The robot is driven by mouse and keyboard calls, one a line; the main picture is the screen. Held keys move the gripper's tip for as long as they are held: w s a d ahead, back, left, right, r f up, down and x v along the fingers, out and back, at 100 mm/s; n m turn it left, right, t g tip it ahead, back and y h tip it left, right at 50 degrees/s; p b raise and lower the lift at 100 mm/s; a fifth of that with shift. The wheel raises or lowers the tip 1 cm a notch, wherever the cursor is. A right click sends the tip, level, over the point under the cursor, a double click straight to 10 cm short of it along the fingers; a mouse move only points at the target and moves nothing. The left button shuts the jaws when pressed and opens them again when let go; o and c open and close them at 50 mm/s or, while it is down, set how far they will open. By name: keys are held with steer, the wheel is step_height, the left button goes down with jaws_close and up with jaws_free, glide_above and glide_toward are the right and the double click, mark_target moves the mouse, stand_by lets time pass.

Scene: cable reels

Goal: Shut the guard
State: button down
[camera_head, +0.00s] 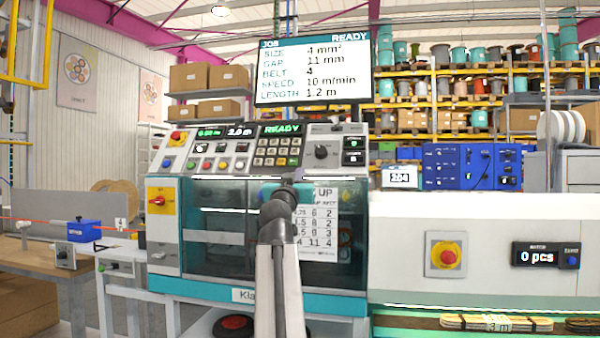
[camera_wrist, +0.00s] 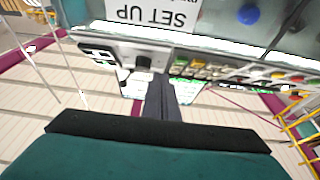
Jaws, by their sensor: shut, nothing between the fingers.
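The guard (camera_head: 220,265) is the dark teal see-through panel on the front of the machine in the middle of the head view. It spans the working bay under the sloped control panel. I cannot tell whether it is fully shut. My gripper (camera_head: 284,189) is shut and empty, at the upper part of the guard, just under the control panel. My arm hides the middle of the guard, and contact cannot be made out. In the wrist view, a teal block with a black edge fills the bottom; the picture is upside down.
A SET UP chart (camera_head: 323,222) shows right of my arm, and upside down in the wrist view (camera_wrist: 150,14). The control panel (camera_head: 262,150) and a READY screen (camera_head: 315,70) stand above. Red stop button (camera_head: 446,256) is on the right cabinet; a blue device (camera_head: 84,231) stands left.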

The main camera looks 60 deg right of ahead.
steer(key=shift+v, duration=1.2)
